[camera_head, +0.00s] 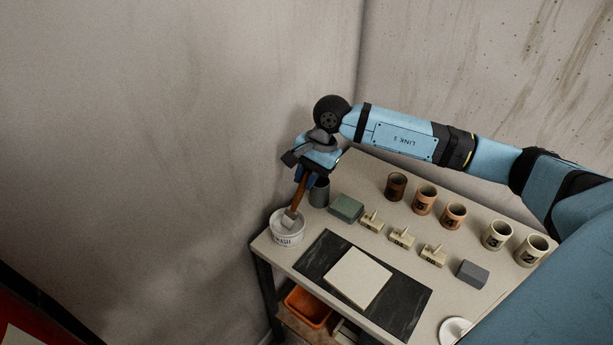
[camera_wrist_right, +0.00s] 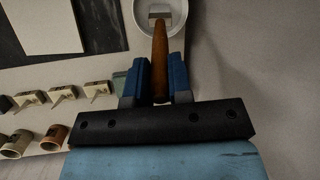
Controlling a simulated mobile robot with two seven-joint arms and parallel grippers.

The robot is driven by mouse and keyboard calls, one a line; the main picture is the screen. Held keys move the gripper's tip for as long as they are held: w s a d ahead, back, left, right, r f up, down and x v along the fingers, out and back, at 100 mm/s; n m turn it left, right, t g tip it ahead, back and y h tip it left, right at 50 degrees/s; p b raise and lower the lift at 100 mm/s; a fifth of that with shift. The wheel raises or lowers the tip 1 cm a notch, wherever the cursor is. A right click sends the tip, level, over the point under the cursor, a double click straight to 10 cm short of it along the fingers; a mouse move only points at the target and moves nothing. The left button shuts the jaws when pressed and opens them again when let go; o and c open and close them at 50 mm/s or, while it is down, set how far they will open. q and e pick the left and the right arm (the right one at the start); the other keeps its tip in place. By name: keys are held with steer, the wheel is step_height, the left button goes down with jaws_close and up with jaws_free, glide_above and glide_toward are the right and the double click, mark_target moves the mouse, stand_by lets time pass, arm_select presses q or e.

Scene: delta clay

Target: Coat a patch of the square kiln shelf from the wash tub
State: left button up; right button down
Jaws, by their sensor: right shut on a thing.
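My right gripper (camera_head: 303,176) is shut on the wooden handle of a brush (camera_head: 299,192). The brush points down, with its pale head in the mouth of the white wash tub (camera_head: 288,235) at the table's left corner. In the right wrist view the brush handle (camera_wrist_right: 160,60) sits between the two blue fingers (camera_wrist_right: 160,80), and its head lies within the round tub (camera_wrist_right: 138,28). Whether the bristles touch the wash cannot be told. The square pale kiln shelf (camera_head: 358,279) lies flat on a dark mat (camera_head: 318,262), right of the tub. My left gripper is not in view.
A grey cup (camera_head: 319,192) stands close behind the brush, beside a green block (camera_head: 346,208). Several small stamped pieces (camera_head: 401,237) and several numbered cups (camera_head: 453,215) line the back. A grey block (camera_head: 471,273) and a white dish (camera_head: 455,330) are at right. Walls stand close behind.

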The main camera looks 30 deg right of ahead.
stand_by(0.3)
steer(key=shift+r+p, duration=1.1)
steer(key=shift+r, duration=2.4)
